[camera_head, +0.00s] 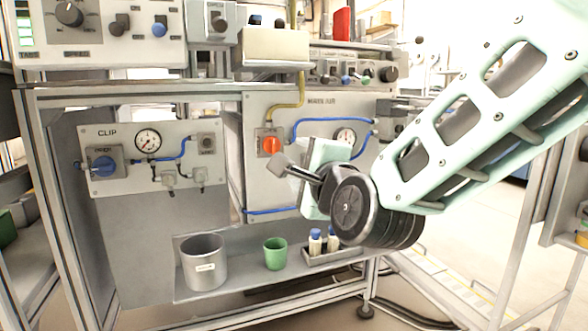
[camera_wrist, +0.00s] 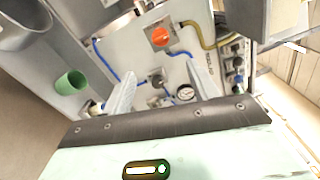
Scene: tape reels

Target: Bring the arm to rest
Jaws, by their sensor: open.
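My gripper (camera_head: 289,169) is at the end of my pale green arm, in front of the machine's lower panel in the head view. In the wrist view its two fingers (camera_wrist: 162,90) stand apart with nothing between them. It is open and empty. The panel with the orange knob (camera_head: 270,145) is behind it in the head view. In the wrist view the orange knob (camera_wrist: 158,37) shows beyond the fingers.
A grey metal cup (camera_head: 203,263), a green cup (camera_head: 275,254) and a small rack with blue-capped vials (camera_head: 315,243) stand on the low shelf (camera_head: 240,279). Blue hoses and gauges are on the panel. Open floor lies at the right.

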